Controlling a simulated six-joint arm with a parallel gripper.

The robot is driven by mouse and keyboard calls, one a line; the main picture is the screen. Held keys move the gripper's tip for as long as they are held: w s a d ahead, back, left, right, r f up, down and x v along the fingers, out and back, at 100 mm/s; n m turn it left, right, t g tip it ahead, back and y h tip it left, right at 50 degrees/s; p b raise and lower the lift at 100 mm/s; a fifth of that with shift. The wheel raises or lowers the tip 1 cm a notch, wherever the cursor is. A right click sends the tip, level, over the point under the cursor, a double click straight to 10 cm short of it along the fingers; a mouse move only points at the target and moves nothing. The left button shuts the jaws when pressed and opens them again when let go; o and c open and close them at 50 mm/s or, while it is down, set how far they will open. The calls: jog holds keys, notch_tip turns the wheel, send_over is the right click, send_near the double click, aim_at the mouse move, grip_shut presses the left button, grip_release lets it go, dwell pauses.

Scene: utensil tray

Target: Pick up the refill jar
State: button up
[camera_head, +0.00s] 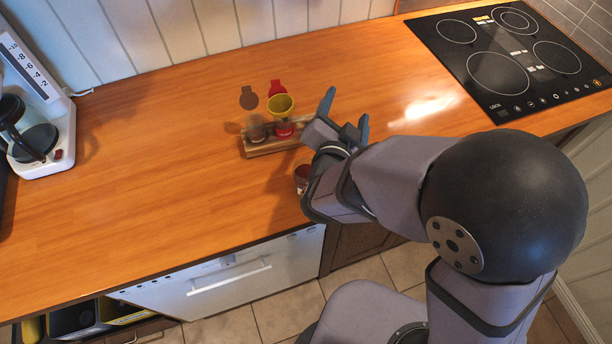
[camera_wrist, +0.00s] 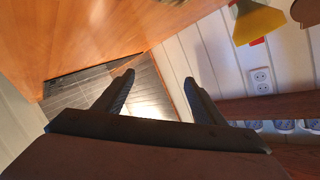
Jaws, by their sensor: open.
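A small jar with red on it (camera_head: 301,172) stands on the counter, partly hidden behind my arm; it may be the refill jar, but I cannot tell for certain. A wooden rack (camera_head: 262,149) holds a brownish jar (camera_head: 256,130) and a red jar (camera_head: 283,129). A yellow funnel (camera_head: 280,103) is above the red jar, and it also shows in the wrist view (camera_wrist: 259,22). My gripper (camera_head: 345,115) is open and empty, just right of the rack. In the wrist view its fingers (camera_wrist: 159,78) are spread apart with nothing between them.
A dark brown round piece (camera_head: 249,97) and a red one (camera_head: 277,87) are behind the rack. The wooden counter (camera_head: 170,190) is clear left of the rack.

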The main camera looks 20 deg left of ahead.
aim_at(301, 188)
jog(key=s+a+f, duration=0.1)
jog(key=s+f, duration=0.1)
jog(key=s+a+f+n+b, duration=0.1)
jog(key=s+f, duration=0.1)
jog(key=s, duration=0.1)
jog(key=s+a+f+n+t+h+b, duration=0.1)
jog(key=s+f, duration=0.1)
jog(key=s, duration=0.1)
jog(key=shift+s+a+f, duration=0.2)
jog(key=shift+a+f, duration=0.05)
jog(key=shift+a, duration=0.05)
jog(key=s+f+n, duration=0.1)
jog(key=s, duration=0.1)
jog(key=s+f+n+t+b, duration=0.1)
jog(key=s, duration=0.1)
jog(key=s+f+n, duration=0.1)
jog(key=s, duration=0.2)
jog(key=shift+d+f+t+b, duration=0.15)
jog(key=shift+f+t+b, duration=0.15)
jog(key=shift+t, duration=0.1)
jog(key=shift+s+d+f, duration=0.15)
jog(key=shift+s, duration=0.4)
jog(key=shift+w+a+p, duration=0.15)
jog(key=shift+w+p, duration=0.55)
jog(key=shift+w, duration=1)
jog(key=shift+w+a+p, duration=0.15)
jog(key=shift+w+p, duration=0.5)
jog(key=shift+w, duration=1.4)
jog(key=c, duration=1.3)
